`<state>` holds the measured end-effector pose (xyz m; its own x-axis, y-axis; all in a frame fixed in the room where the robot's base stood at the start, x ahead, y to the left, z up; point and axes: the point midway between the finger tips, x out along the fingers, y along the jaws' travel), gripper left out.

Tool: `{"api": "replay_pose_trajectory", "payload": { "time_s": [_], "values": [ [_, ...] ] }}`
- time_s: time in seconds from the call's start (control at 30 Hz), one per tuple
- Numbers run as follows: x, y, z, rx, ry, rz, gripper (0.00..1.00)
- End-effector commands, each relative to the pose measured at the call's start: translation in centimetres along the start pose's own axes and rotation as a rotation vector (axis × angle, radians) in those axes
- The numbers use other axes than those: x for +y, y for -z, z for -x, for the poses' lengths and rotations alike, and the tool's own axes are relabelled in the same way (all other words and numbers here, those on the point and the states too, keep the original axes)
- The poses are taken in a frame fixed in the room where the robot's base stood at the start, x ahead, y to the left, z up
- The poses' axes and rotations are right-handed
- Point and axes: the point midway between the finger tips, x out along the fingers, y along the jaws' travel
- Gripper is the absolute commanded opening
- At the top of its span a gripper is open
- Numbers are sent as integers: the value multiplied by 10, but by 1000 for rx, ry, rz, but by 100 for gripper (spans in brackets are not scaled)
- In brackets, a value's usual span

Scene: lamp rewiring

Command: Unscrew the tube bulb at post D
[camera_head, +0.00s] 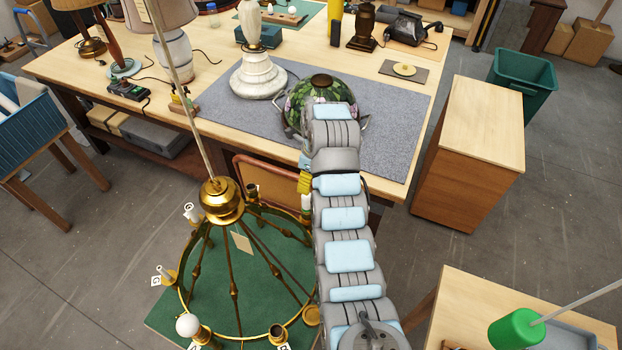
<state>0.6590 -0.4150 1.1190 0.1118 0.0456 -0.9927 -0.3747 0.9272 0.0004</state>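A brass chandelier (222,201) stands low, its spoked ring over a green mat. White tubes stand at the left posts, one beside a tag reading G. A white globe bulb (188,325) sits at the lower left, and an open brass cup (277,333) at the bottom. I cannot read a D tag. At the ring's right side a small white upright piece (306,203) shows beside my arm, below a yellow part; I cannot tell whether it is a tube bulb. My arm covers the right of the ring. I cannot make out my gripper's fingers; the arm hides that area.
The workbench (410,165) behind carries a grey mat, a white lamp base (258,75) and a green floral shade (322,88) partly behind my arm. A wooden cabinet (470,150) and green bin (523,80) stand right. A green-headed item (516,328) is at lower right.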

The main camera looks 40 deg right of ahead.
Motion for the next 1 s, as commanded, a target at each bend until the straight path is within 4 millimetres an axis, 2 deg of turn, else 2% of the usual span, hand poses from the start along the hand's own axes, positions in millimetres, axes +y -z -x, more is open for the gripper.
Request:
{"api": "replay_pose_trajectory", "payload": {
  "time_s": [0.03,0.2,0.6,1.0],
  "values": [
    [0,0,-10,0,0,1,65],
    [1,0,-36,1,-2,1,65],
    [1,0,-88,3,-5,0,65],
    [-1,0,-115,0,1,0,65]
  ]
}}
